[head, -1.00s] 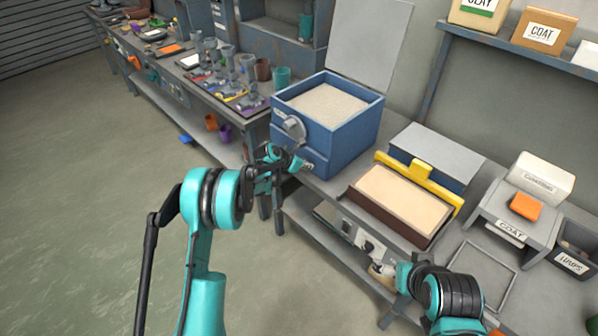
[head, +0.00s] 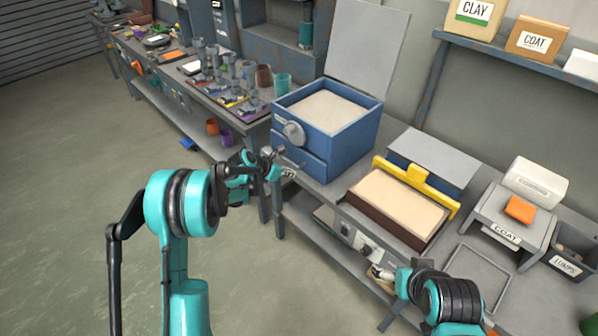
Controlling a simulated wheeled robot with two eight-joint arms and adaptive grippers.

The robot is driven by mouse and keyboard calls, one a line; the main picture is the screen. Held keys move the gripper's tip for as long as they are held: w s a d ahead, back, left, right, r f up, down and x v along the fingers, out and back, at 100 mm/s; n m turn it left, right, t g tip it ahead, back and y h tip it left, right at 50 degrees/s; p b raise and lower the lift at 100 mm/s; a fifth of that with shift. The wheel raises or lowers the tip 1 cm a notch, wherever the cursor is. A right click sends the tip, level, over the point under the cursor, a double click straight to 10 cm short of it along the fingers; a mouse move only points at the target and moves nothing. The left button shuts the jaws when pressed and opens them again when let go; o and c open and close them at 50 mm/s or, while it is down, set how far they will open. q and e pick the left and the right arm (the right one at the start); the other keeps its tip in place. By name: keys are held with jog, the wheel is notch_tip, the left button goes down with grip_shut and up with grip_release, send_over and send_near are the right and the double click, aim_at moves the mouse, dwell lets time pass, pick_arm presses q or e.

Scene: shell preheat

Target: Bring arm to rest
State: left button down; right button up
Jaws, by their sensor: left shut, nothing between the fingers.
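My left arm comes in from the lower left, and its gripper (head: 280,172) is shut and empty. It is held in front of the blue box (head: 345,150), near its lower front edge. My right arm is at the bottom right. Its gripper (head: 376,271) points left, low in front of the bench, and looks small and partly hidden; whether it is open or shut is unclear.
The blue box with a raised lid holds pale granular material. Right of it are a tray (head: 387,233) with a yellow bar, a grey COAT stand (head: 482,217) and a LUMPS bin (head: 557,257). A tool bench (head: 155,74) runs along the back left. Open floor (head: 70,200) lies left.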

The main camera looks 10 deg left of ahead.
pick_arm(q)
jog(key=s+a+r+m+y, duration=0.1)
jog(key=s+r+m+y, duration=0.2)
jog(key=s+r+m, duration=1.25)
jog(key=s+a+f+m+y, duration=0.1)
jog(key=s+a+m+y, duration=0.1)
jog(key=s+m, duration=1.1)
jog(key=s+a, duration=0.1)
jog(key=s, duration=1.1)
jog(key=shift+y+p, duration=0.3)
jog(key=shift+y, duration=0.1)
